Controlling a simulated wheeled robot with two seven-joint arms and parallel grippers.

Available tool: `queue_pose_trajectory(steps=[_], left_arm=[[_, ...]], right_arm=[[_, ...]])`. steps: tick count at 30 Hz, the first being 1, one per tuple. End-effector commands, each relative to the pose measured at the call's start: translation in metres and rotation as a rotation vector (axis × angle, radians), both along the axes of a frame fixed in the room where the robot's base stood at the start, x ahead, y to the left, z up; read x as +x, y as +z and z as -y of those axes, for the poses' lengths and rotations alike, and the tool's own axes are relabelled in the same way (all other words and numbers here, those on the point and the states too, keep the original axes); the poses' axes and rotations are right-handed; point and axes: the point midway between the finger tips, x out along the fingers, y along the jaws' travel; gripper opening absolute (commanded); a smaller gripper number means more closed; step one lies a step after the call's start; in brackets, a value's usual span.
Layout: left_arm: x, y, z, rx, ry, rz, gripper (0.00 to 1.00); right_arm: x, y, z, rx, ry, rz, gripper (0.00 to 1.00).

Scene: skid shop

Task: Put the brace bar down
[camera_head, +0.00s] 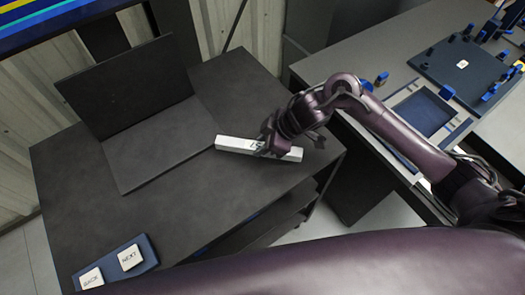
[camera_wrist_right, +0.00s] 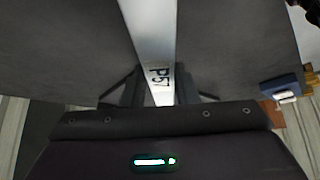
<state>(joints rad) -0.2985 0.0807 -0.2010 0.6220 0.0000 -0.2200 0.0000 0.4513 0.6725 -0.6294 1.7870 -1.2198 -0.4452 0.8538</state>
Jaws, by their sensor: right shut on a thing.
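The brace bar (camera_head: 236,143) is a white, square-section bar with a dark printed mark. It lies level at, or just above, the dark table top (camera_head: 185,205) near its right side. My right gripper (camera_head: 272,146) comes in from the right and is shut on the bar around its middle. In the right wrist view the bar (camera_wrist_right: 150,30), marked P57, runs between the two fingers of my right gripper (camera_wrist_right: 158,95). Whether the bar's underside touches the table cannot be told. My left gripper is not in view.
A dark upright panel (camera_head: 130,85) stands at the back left of the table. A blue pad (camera_head: 108,268) with BACK and NEXT buttons sits at the front left. A grey bench (camera_head: 400,50) with blue fixtures stands to the right, across a gap. The table's middle is clear.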

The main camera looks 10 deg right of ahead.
Motion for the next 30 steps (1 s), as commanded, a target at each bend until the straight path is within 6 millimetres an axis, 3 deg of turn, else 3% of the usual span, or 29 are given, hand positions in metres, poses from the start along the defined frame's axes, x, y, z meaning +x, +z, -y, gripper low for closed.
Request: queue_pose_trajectory(steps=[10, 22, 23, 27, 30], left_arm=[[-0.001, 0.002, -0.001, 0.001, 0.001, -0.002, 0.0], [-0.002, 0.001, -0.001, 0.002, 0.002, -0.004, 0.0], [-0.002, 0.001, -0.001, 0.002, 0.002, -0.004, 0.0], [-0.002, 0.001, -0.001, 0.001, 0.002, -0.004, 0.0], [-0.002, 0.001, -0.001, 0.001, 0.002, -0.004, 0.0]], right_arm=[[0.0, -0.042, 0.0, 0.001, -0.001, -0.002, 0.01], [0.0, -0.048, 0.0, 0.002, -0.001, 0.002, 0.01], [0.0, -0.049, 0.0, 0.001, -0.001, 0.001, 0.28], [0.0, -0.048, 0.0, 0.0, 0.0, 0.002, 0.46], [0.0, -0.048, 0.0, 0.0, 0.0, 0.002, 0.49]])
